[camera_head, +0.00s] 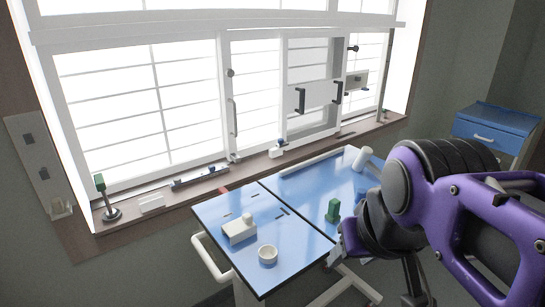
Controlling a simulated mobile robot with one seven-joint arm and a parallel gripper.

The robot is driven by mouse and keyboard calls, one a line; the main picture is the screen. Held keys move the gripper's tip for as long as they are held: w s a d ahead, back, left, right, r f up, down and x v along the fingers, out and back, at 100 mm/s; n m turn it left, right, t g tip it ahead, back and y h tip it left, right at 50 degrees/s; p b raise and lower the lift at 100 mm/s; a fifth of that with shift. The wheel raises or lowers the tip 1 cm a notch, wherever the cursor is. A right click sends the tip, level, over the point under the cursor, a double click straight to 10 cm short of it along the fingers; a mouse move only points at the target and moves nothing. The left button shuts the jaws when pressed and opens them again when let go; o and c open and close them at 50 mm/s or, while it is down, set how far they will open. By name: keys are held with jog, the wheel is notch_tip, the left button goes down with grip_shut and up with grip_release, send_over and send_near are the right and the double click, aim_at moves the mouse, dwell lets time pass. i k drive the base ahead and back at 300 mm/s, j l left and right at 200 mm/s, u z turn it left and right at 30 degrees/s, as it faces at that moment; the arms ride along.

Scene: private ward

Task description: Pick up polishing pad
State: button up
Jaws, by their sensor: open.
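I cannot tell for certain which item is the polishing pad. A white block with a round knob on top (240,229) lies on the left part of the blue-topped table and may be it. A small white round cup (267,255) stands just in front of it. A green piece (333,211) stands on the right part of the table. My gripper (340,249) is at the table's right front edge, right of the cup and apart from the white block. It is open; most of it is hidden by my purple arm.
The blue-topped table (217,209) stands below a window with a sill (225,180). The sill holds small items, including a green-topped stand (103,196). White cylinders (361,158) lie at the table's back right. A blue-topped cabinet (490,130) stands at far right.

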aim_at(333, 216)
jog(key=i+l+u, duration=0.1)
jog(key=u, duration=0.25)
jog(key=l+u, duration=0.2)
jog(key=u, duration=0.15)
jog(key=l+u, duration=0.7)
jog(key=l, duration=0.4)
jog(key=l+u, duration=0.4)
jog(key=l, duration=0.4)
